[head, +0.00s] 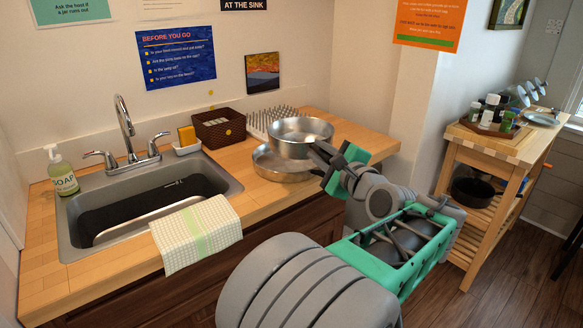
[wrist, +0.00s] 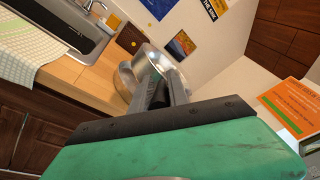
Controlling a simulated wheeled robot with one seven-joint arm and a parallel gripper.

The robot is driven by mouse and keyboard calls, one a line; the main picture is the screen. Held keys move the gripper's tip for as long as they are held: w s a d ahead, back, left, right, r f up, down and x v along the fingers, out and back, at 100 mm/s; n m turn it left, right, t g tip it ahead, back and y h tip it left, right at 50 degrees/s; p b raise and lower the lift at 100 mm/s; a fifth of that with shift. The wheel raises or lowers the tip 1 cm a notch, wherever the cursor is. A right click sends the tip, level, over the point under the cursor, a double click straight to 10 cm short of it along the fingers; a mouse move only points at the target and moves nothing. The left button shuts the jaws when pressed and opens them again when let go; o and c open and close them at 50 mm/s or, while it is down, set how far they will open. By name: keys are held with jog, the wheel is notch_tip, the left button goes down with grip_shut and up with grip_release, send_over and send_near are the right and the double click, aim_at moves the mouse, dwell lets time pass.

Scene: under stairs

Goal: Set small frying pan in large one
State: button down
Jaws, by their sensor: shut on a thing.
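The small frying pan (head: 300,130) is silver and shows above the large frying pan in the head view. It also shows in the wrist view (wrist: 150,66). My gripper (head: 330,166) is shut on its handle, at the pan's right front. The large frying pan (head: 268,164) is silver and rests on the wooden counter, partly hidden under the small one. In the wrist view part of it (wrist: 124,80) shows beside the small pan. The small pan looks held a little above the large one; whether they touch is hard to tell.
A brown basket (head: 219,130) and a spiked drying rack (head: 272,120) stand close behind the pans. The sink (head: 150,200) with a checked towel (head: 195,235) is to the left. The counter (head: 350,141) is clear to the right. A wooden cart (head: 485,150) stands further right.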

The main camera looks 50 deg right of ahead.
aim_at(303, 157)
jog(key=w, duration=0.1)
jog(key=w+d+f, duration=0.1)
jog(key=w, duration=0.1)
jog(key=w+d+f, duration=0.1)
jog(key=shift+w+d+f, duration=0.1)
jog(key=shift+w+d, duration=0.15)
jog(key=shift+w, duration=0.05)
jog(key=w+d+f, duration=0.2)
jog(key=f, duration=0.1)
jog(key=w+d+f, duration=0.1)
jog(key=w+f, duration=0.1)
jog(key=shift+w+f+b, duration=0.1)
jog(key=shift+f+b, duration=0.05)
jog(key=shift+b, duration=0.2)
jog(key=f, duration=0.4)
jog(key=shift+w+d, duration=0.15)
jog(key=shift+w, duration=0.2)
jog(key=shift+b, duration=0.3)
jog(key=c, duration=1.3)
grip_release()
jog(key=shift+f, duration=0.2)
jog(key=shift+o, duration=0.2)
jog(key=shift+r, duration=0.15)
